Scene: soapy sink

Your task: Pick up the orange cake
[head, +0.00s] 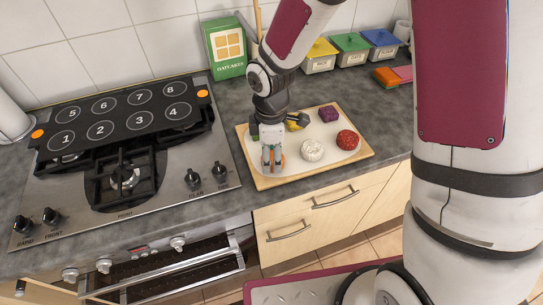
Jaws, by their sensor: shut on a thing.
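My gripper (273,163) points down over the left front part of a white board on a wooden tray (261,182). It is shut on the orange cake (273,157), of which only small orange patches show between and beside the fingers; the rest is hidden. I cannot tell whether the cake still touches the board.
Near the gripper are a white cake (312,150), a red cake (347,139), a purple cake (328,114), a partly hidden yellow cake (298,122) and a green one (254,131). A green carton (225,48) and lidded tubs (319,58) stand behind; the hob (165,185) is left.

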